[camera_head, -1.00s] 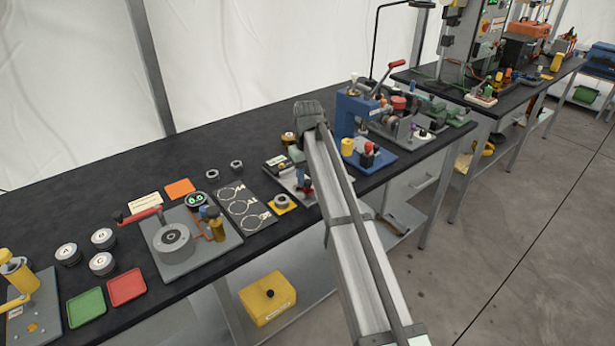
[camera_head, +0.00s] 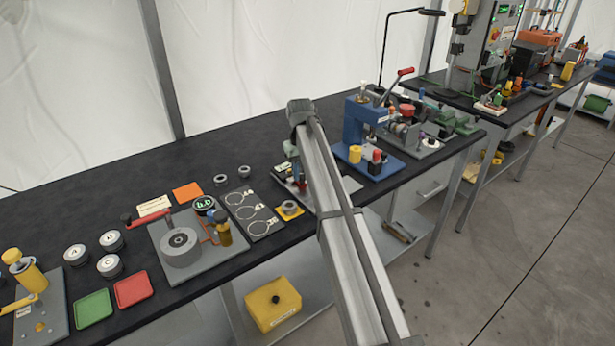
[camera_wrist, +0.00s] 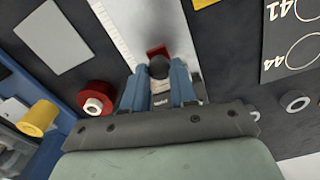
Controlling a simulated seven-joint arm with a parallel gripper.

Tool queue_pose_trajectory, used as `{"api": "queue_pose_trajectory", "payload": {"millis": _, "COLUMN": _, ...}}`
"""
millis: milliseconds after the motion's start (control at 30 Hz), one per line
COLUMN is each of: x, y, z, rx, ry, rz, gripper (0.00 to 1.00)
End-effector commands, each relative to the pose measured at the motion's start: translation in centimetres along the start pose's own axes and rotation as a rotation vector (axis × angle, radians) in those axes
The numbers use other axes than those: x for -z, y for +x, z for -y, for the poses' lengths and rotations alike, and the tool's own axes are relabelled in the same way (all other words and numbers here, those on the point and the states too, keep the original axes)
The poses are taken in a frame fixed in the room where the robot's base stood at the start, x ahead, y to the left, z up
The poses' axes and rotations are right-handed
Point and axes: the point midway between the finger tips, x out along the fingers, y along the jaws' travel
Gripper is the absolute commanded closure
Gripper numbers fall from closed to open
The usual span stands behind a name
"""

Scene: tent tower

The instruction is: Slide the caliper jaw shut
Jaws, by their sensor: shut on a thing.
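The caliper shows in the wrist view as a pale base plate (camera_wrist: 150,22) with a ruled scale (camera_wrist: 112,35) along its left side. Its sliding jaw, with a dark round knob (camera_wrist: 159,66) and a red part (camera_wrist: 157,51), sits over the plate. My gripper (camera_wrist: 160,90) has its two blue fingers closed on the jaw's knob piece, one on each side. How far the jaw stands from the fixed jaw is hidden.
A dark plate with ring outlines (camera_head: 250,212) and a yellow pad with a ring (camera_head: 290,209) lie left of the caliper. A blue press (camera_head: 362,120) stands close on its right. The bench behind (camera_head: 220,140) is clear.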

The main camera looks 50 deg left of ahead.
Motion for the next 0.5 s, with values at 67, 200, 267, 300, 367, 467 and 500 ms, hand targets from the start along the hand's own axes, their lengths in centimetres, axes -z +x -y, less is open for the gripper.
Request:
{"api": "queue_pose_trajectory", "payload": {"millis": 67, "x": 0.40, "y": -0.11, "z": 0.09, "rx": 0.001, "ry": -0.001, "rz": -0.011, "gripper": 0.98}}
{"api": "queue_pose_trajectory", "payload": {"millis": 200, "x": 0.48, "y": -0.12, "z": 0.11, "rx": 0.001, "ry": -0.002, "rz": -0.013, "gripper": 0.72}}
{"api": "queue_pose_trajectory", "payload": {"millis": 267, "x": 0.49, "y": -0.12, "z": 0.11, "rx": 0.001, "ry": -0.002, "rz": -0.014, "gripper": 0.67}}
{"api": "queue_pose_trajectory", "payload": {"millis": 300, "x": 0.46, "y": -0.11, "z": 0.10, "rx": 0.001, "ry": -0.002, "rz": -0.013, "gripper": 0.63}}
{"api": "queue_pose_trajectory", "payload": {"millis": 367, "x": 0.41, "y": -0.10, "z": 0.09, "rx": 0.001, "ry": -0.002, "rz": -0.012, "gripper": 0.57}}
{"api": "queue_pose_trajectory", "payload": {"millis": 467, "x": 0.34, "y": -0.08, "z": 0.08, "rx": 0.001, "ry": -0.001, "rz": -0.010, "gripper": 0.47}}
{"api": "queue_pose_trajectory", "payload": {"millis": 500, "x": 0.32, "y": -0.07, "z": 0.07, "rx": 0.001, "ry": -0.001, "rz": -0.010, "gripper": 0.47}}
